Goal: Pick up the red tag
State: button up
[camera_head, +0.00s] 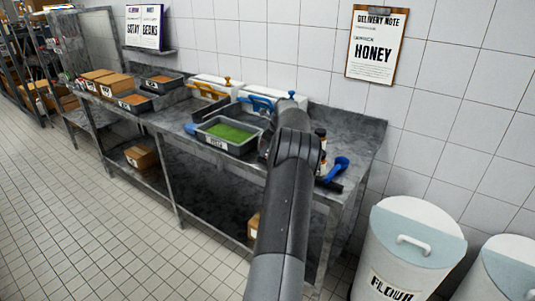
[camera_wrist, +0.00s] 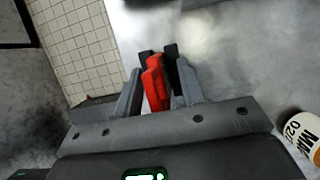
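In the wrist view, the red tag (camera_wrist: 156,82) stands upright and slightly tilted between the two fingers of my gripper (camera_wrist: 160,75). The finger pads press close on both sides of it, so my gripper looks shut on it. The tag's lower end sits near the palm; any writing on it cannot be read. In the head view my arm hides both the gripper and the tag, over the right part of the steel counter (camera_head: 340,170).
A labelled bottle (camera_wrist: 303,138) stands right of my gripper in the wrist view. A flour bin (camera_head: 405,245) stands at the right. The tiled floor at left is clear.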

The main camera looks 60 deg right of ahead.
grip_shut()
jog(key=shift+r, duration=0.15)
dwell(0.4)
